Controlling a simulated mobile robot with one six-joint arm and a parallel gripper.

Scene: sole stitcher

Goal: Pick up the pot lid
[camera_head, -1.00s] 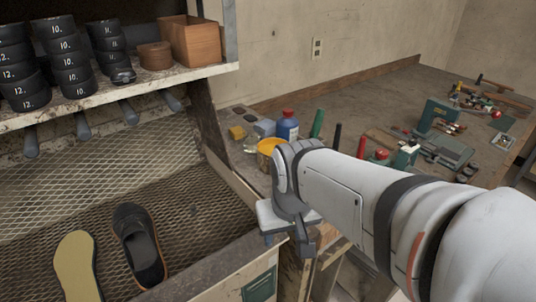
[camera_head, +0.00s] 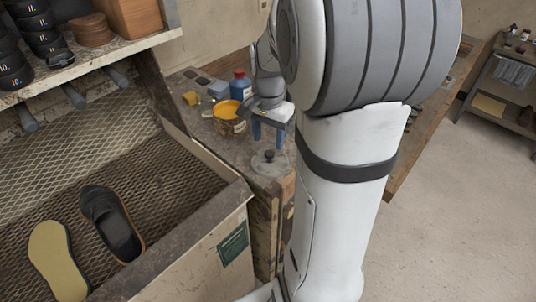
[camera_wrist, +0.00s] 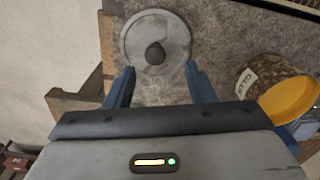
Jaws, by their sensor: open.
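The pot lid (camera_wrist: 176,40) is a round grey disc with a dark knob at its centre. In the head view the pot lid (camera_head: 270,163) lies on the bench near its front corner. My gripper (camera_wrist: 158,84) is open and empty, with two blue fingers apart. In the wrist view the lid lies just beyond the fingertips, with the knob roughly in line with the gap between them. In the head view my gripper (camera_head: 268,133) is above and slightly behind the lid, fingers pointing down. My arm hides much of the bench on the right.
An open glue pot (camera_head: 229,118) with yellow contents stands left of my gripper and also shows in the wrist view (camera_wrist: 268,85). A blue bottle (camera_head: 240,85) stands behind it. A mesh-lined bin (camera_head: 215,229) holding a shoe (camera_head: 111,222) and a sole (camera_head: 58,262) is at left.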

